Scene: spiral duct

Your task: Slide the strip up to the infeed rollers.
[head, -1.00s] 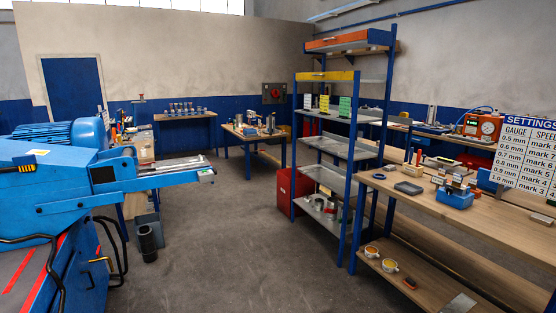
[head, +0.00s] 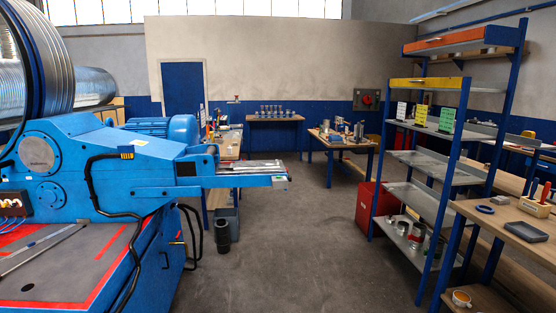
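A blue machine (head: 110,175) stands at the left. A narrow blue arm-like table (head: 235,182) sticks out from its right side. Thin grey metal (head: 250,166) lies along the top of this table; it may be the strip, but it is too small to tell. I cannot make out the infeed rollers; the place where the table meets the machine body is partly covered by the blue housing. Neither of my grippers is in view.
A red-bordered grey bed (head: 75,250) fronts the machine, with black hoses beside it. A dark bin (head: 222,232) stands on the floor below the table. A blue shelf rack (head: 428,185) and a wooden bench (head: 510,225) stand at the right. The middle floor is clear.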

